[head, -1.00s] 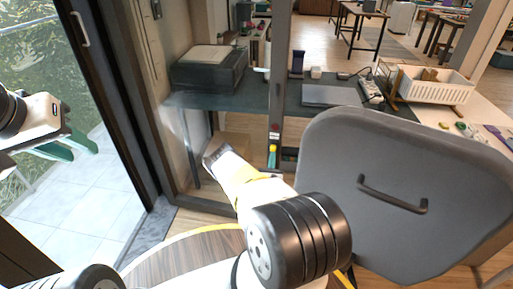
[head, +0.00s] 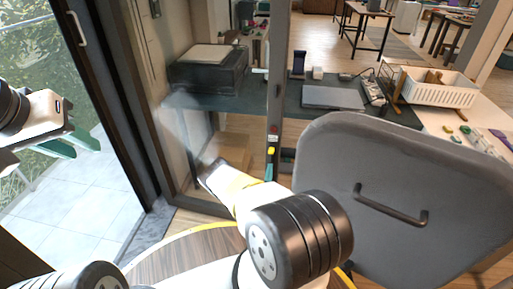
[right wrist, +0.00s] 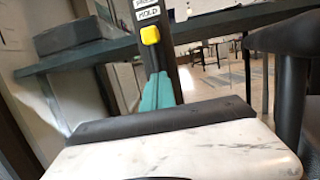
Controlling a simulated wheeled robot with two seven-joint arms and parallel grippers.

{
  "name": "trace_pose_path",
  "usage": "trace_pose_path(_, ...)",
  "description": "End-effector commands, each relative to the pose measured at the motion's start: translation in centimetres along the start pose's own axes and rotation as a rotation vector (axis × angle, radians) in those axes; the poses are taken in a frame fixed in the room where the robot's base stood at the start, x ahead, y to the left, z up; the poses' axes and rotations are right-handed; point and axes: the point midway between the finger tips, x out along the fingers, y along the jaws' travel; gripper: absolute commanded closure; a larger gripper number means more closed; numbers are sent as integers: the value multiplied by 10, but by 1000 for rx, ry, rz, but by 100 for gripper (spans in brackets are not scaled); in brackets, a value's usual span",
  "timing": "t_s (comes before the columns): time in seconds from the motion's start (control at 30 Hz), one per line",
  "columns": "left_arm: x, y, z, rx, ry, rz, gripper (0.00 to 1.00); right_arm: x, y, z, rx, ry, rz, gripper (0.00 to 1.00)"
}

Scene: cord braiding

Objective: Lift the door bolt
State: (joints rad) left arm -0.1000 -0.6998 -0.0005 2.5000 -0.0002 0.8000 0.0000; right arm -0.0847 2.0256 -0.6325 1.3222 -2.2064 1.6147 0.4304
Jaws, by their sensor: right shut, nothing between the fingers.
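A small yellow knob (head: 271,150), apparently the door bolt's handle, sits on the dark upright post in the middle of the head view. It also shows in the right wrist view (right wrist: 150,35), below white labels. My right gripper (head: 268,172) has teal fingers, shut and empty, just below the knob. In the right wrist view the fingers (right wrist: 158,92) point up at the post, with a small gap visible below the knob. Whether they touch the post cannot be told. My left gripper (head: 80,146) is at the far left, open and empty, away from the bolt.
A grey panel with a handle (head: 390,205) stands close on the right. A dark desk behind the post holds a black box (head: 208,72) and a closed laptop (head: 333,97). A white basket (head: 437,88) is further right. A glass door frame (head: 118,120) stands at left.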

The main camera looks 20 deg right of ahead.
Motion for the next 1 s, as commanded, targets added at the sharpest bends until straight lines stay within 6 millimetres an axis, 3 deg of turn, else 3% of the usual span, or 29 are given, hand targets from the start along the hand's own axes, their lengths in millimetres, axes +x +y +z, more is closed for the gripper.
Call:
trace_pose_path(0.3,0,0,0,0,0,0,68,-52,-1,-1,-1,4,-1,100)
trace_pose_path(0.5,0,0,0,0,0,0,68,-76,-1,-1,-1,3,-2,100)
trace_pose_path(1.0,0,0,0,0,0,0,68,-81,0,-1,0,3,0,100)
